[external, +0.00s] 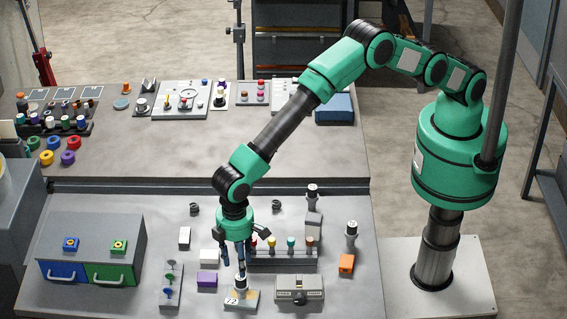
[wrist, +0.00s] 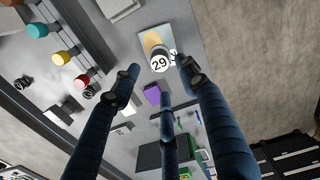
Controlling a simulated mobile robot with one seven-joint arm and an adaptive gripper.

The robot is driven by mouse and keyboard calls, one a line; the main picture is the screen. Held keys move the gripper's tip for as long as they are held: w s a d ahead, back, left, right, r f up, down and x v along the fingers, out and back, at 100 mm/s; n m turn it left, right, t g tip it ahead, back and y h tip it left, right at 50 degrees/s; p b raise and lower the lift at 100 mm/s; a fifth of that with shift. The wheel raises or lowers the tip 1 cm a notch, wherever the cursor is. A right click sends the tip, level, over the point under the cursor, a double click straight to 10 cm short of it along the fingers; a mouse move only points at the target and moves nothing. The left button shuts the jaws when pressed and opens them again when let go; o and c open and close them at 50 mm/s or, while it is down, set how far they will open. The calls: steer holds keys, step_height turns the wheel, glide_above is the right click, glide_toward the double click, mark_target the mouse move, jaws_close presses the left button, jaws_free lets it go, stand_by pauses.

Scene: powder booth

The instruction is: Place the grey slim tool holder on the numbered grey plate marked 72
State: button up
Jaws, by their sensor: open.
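The grey plate marked 72 (external: 233,302) lies near the front of the bench, and it also shows in the wrist view (wrist: 148,41) with a tan patch. A slim grey tool holder (external: 241,283) stands upright on the plate. Its round white top reads 29 in the wrist view (wrist: 160,63) and partly covers the plate's label. My gripper (external: 239,264) is open and empty, just above the holder with its fingers pointing down. In the wrist view its fingers (wrist: 160,70) are spread around the holder's top, with no clear contact.
A rack with coloured knobs (external: 282,263) stands close behind on the right. A grey device (external: 299,289) is right of the plate, and a purple block (external: 207,279) is left. An orange block (external: 346,264) and other slim holders (external: 351,230) stand farther right. Drawers (external: 87,272) are far left.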

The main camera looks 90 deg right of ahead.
steer(key=shift+r, duration=2.45)
